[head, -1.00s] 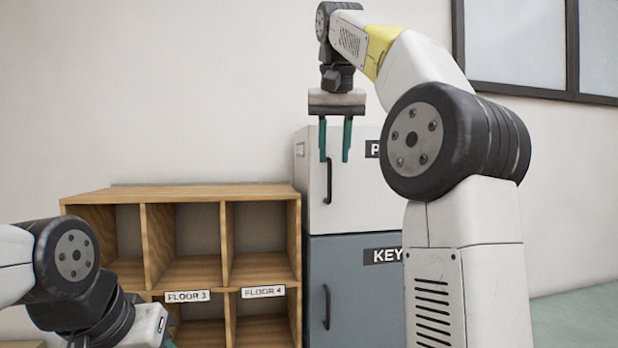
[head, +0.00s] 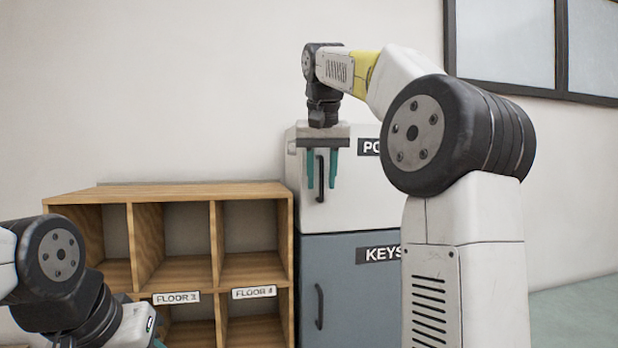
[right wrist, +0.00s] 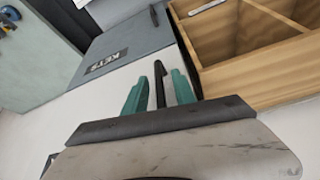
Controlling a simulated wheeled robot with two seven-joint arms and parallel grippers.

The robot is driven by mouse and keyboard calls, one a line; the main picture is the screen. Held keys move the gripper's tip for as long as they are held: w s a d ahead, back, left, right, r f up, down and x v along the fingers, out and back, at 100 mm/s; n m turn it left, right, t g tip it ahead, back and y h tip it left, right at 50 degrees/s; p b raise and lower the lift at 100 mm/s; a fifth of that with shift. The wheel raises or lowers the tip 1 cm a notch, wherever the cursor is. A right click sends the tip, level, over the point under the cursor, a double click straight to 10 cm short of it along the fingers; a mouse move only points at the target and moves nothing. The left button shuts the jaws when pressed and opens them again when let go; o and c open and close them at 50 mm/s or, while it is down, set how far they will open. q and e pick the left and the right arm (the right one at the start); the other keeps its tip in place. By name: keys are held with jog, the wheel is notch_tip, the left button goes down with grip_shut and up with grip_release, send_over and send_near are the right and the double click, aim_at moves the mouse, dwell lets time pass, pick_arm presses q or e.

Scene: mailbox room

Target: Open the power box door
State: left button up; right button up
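The power box (head: 365,200) is the white upper cabinet, its label partly hidden behind my right arm; its door looks shut. Its black vertical handle (head: 320,178) is near the door's left edge. My right gripper (head: 321,184) points down in front of the door, its two green fingers open, one on each side of the handle in the head view. In the right wrist view the handle (right wrist: 160,85) also shows between the fingers; I cannot tell whether they touch it. My left gripper is at the lower left, mostly cut off, with only a bit of it (head: 158,344) showing.
The grey KEYS cabinet (head: 345,295) with its own black handle (head: 319,306) is directly below. A wooden shelf (head: 165,192) with FLOOR 3 and FLOOR 4 labels stands to the left. A window (head: 505,45) is at upper right. The floor at right is clear.

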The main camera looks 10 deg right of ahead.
grip_shut()
dwell(1.4)
